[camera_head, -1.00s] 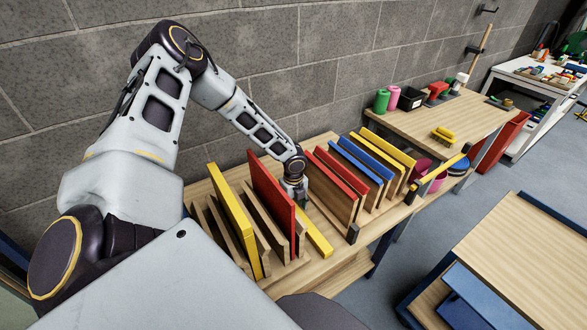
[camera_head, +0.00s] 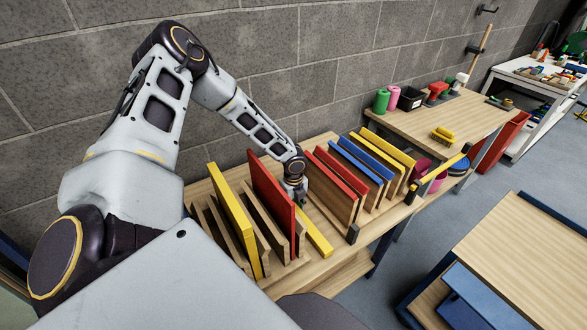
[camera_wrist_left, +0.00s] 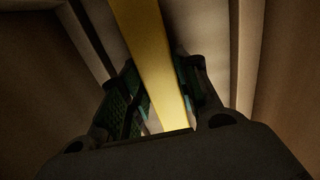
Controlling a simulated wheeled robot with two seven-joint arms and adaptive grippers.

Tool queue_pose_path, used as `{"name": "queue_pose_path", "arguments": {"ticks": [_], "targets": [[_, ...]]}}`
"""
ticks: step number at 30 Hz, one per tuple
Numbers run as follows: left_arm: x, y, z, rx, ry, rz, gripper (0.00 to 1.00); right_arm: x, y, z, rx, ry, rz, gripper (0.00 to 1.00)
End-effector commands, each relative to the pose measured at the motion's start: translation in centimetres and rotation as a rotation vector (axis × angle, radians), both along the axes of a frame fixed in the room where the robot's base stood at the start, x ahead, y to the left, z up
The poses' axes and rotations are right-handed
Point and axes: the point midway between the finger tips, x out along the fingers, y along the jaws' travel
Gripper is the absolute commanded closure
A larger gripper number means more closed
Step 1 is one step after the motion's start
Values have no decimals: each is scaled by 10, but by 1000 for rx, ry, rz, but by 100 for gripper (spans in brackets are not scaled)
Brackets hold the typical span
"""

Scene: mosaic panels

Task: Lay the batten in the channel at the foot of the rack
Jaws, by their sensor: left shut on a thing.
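The yellow batten (camera_head: 317,236) lies low between the wooden slotted rack (camera_head: 268,246) and the group of panels to its right. My left gripper (camera_head: 299,203) reaches down beside a tall red panel and is shut on the batten's far part. In the left wrist view the batten (camera_wrist_left: 152,60) runs between the two green-padded fingers. The rack holds a tall yellow panel (camera_head: 232,222) and the tall red panel (camera_head: 272,196), both upright. I cannot tell whether the batten sits inside a channel; its far end is hidden by my gripper. My right gripper is not in view.
Red, blue and yellow panels (camera_head: 365,160) stand upright to the right of the gripper. A dark block (camera_head: 352,233) stands at the bench's front edge. A block wall is behind the bench.

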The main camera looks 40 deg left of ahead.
Motion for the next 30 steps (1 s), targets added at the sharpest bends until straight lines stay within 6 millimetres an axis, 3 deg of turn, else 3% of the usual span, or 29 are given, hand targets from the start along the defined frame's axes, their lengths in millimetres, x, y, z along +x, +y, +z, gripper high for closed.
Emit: {"name": "queue_pose_path", "arguments": {"ticks": [16, 30], "targets": [[1, 0, 10, -2, -3, 1, 100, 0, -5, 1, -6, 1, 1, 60], [1, 0, 59, -2, -5, 1, 100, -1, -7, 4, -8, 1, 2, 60]]}}
